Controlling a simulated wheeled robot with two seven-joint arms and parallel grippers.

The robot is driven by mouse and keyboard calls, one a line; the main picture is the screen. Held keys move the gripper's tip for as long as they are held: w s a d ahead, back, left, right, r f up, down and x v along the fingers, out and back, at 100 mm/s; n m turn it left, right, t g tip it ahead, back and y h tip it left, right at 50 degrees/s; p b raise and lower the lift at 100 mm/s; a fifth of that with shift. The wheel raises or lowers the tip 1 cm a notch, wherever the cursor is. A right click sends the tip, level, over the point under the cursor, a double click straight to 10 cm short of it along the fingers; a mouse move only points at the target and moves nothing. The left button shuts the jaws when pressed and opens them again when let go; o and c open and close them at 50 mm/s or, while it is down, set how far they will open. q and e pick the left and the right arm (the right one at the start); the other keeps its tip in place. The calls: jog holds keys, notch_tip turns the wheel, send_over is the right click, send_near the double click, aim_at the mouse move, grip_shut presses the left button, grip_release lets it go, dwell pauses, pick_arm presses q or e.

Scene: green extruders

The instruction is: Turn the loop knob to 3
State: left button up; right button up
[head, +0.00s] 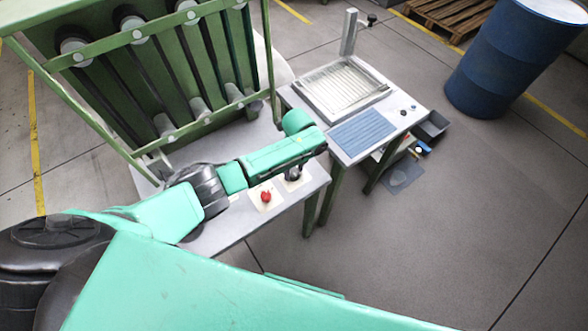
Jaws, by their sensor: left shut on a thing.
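My left arm reaches across the green machine's pale front ledge (262,215). My left gripper (294,173) points down at the ledge's right end and is shut on a knob there, which I take to be the loop knob. The knob is almost wholly hidden by the dark fingers. Part of its pale label plate (300,183) shows beneath them. The numbers and the knob's setting cannot be read. A red knob or button (265,196) on a cream plate sits just left of the gripper, apart from it. My right gripper is not in view.
A green frame with several dark rollers (165,124) stands behind the ledge. To the right is a small table with a ribbed metal tray (341,89) and a blue ribbed pad (362,131). A blue barrel (497,70) stands at upper right. The floor at right is clear.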

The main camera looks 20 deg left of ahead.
aim_at(296, 173)
pick_arm(q)
jog(key=m, duration=0.5)
jog(key=shift+s+m, duration=0.1)
jog(key=shift+m, duration=0.2)
jog(key=m, duration=0.4)
jog(key=shift+m+t, duration=0.3)
jog(key=shift+m, duration=0.1)
jog(key=shift+s, duration=0.1)
jog(key=o, duration=1.4)
jog(key=shift+c, duration=0.2)
jog(key=shift+r, duration=0.1)
notch_tip(296, 173, up, 14)
jog(key=b, duration=0.1)
jog(key=shift+d+r+b, duration=0.2)
jog(key=shift+d+b, duration=0.1)
jog(key=shift+d, duration=0.15)
